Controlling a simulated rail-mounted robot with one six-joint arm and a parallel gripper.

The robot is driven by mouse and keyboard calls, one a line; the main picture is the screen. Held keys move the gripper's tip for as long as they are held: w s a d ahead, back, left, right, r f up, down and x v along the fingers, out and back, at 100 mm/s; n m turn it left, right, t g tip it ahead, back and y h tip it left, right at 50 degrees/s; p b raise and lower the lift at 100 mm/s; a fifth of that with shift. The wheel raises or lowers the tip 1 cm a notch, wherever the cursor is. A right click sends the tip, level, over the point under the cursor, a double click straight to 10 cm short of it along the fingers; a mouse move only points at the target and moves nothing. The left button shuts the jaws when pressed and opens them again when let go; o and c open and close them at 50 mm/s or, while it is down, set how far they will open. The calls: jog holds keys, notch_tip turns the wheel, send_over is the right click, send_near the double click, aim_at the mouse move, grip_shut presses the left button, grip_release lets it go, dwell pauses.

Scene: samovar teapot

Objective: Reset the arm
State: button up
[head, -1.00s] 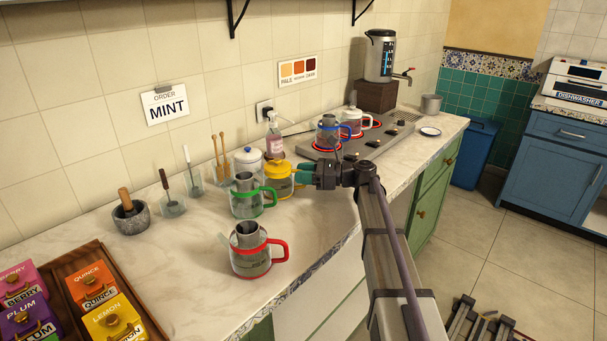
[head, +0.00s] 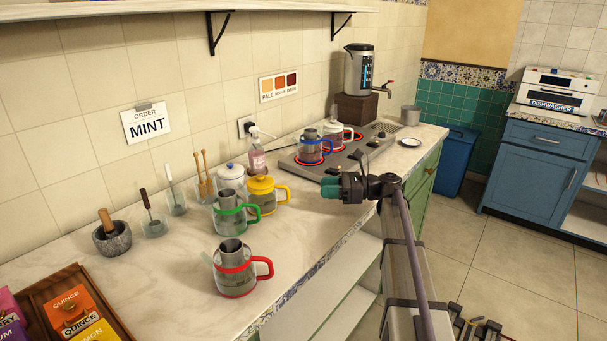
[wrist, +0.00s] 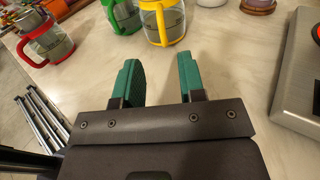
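My gripper (head: 331,187) hangs over the counter's front part, below the hob and right of the yellow-handled pot. In the wrist view its two teal fingers (wrist: 158,80) stand apart with nothing between them. The yellow pot (head: 262,192) is the nearest vessel and is apart from the fingers; it also shows in the wrist view (wrist: 162,20). The green-handled pot (head: 230,215) and red-handled pot (head: 235,275) stand further left, each with a metal insert. My arm reaches in from the lower right.
A hob (head: 345,150) carries a blue-handled pot (head: 311,150) and a white pot (head: 338,133). An urn (head: 357,70) stands behind it. A tea-box tray (head: 42,290), mortar (head: 112,238) and soap bottle (head: 257,155) are also on the counter (head: 180,290). Bare counter surrounds the red pot.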

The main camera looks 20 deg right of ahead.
jog(key=s+a+r+n+g+h+p, duration=0.4)
jog(key=s+a+r+n+h+p, duration=0.5)
jog(key=p, duration=1.1)
jog(key=s+r+n+h+p, duration=0.2)
jog(key=s+n+p, duration=0.2)
jog(key=s, duration=0.2)
jog(key=s+a+r+n+g+h+p, duration=0.1)
jog(key=s+r+n+h+p, duration=0.2)
jog(key=s+n+p, duration=0.1)
jog(key=s+a+r+n+h+p, duration=0.1)
jog(key=s+n+p, duration=0.3)
jog(key=s, duration=0.4)
jog(key=shift+a+r+n+h+p, duration=0.15)
jog(key=shift+r+n+h+p, duration=0.25)
jog(key=shift+r+h+p, duration=0.4)
